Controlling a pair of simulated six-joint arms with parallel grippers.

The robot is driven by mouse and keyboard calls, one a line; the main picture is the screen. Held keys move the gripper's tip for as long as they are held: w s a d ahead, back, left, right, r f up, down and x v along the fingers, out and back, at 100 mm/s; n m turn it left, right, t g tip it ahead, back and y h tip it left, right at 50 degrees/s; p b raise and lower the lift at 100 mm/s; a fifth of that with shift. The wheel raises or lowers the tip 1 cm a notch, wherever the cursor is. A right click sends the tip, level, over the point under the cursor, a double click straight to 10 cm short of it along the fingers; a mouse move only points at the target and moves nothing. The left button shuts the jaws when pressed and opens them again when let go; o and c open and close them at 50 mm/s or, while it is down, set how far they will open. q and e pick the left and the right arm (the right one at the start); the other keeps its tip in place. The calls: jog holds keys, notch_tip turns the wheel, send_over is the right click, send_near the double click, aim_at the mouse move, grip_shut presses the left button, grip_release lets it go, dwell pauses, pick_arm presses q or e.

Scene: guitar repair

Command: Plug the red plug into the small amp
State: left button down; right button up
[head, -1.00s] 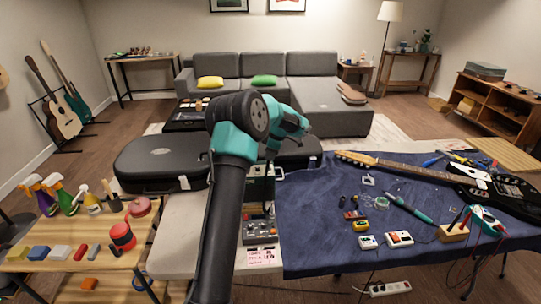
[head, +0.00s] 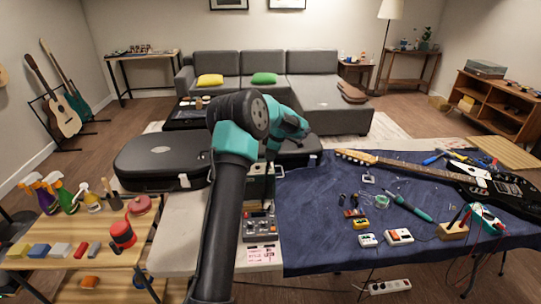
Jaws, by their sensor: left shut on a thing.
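I cannot tell whether gripper and box touch. My right gripper is not in view.
A grey box with knobs (head: 260,227) lies in front of the gripper, with a pink-lettered card (head: 262,254) before it. A black guitar case (head: 160,160) lies to the left. The blue cloth (head: 310,225) at right holds small parts, a soldering iron (head: 408,206) and a guitar (head: 490,187).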

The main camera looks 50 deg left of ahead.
pick_arm(q)
jog(key=shift+f, duration=0.5)
dwell(0.3)
jog(key=c, duration=1.1)
grip_release()
jog(key=shift+o, duration=0.6)
jog(key=o, duration=0.3)
jog(key=shift+r, duration=0.1)
jog(key=shift+r, duration=3.9)
